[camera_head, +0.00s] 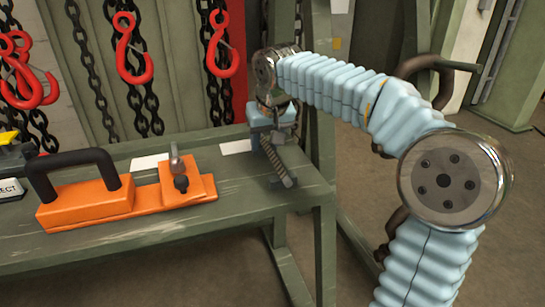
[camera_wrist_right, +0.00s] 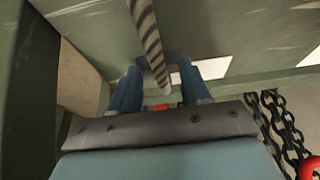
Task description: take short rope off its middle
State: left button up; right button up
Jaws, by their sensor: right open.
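The short rope (camera_head: 279,163) is a grey, striped piece near the right end of the green bench, slanting toward the front. My right gripper (camera_head: 270,142) is over its far end, pointing down, and is open. In the right wrist view the rope (camera_wrist_right: 146,35) runs from the top edge down to an end between the two blue fingers (camera_wrist_right: 160,85), with a gap visible on both sides. I cannot tell whether the rope rests flat on the bench or on a support. My left gripper is not in view.
An orange tool with a black handle (camera_head: 84,202) lies on the bench (camera_head: 150,240) to the left. White sheets (camera_head: 236,147) lie near the back edge. Red hooks (camera_head: 131,50) and dark chains hang behind. A green post stands just behind my right arm.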

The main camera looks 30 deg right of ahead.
grip_shut()
jog(key=shift+r, duration=0.1)
dwell(0.4)
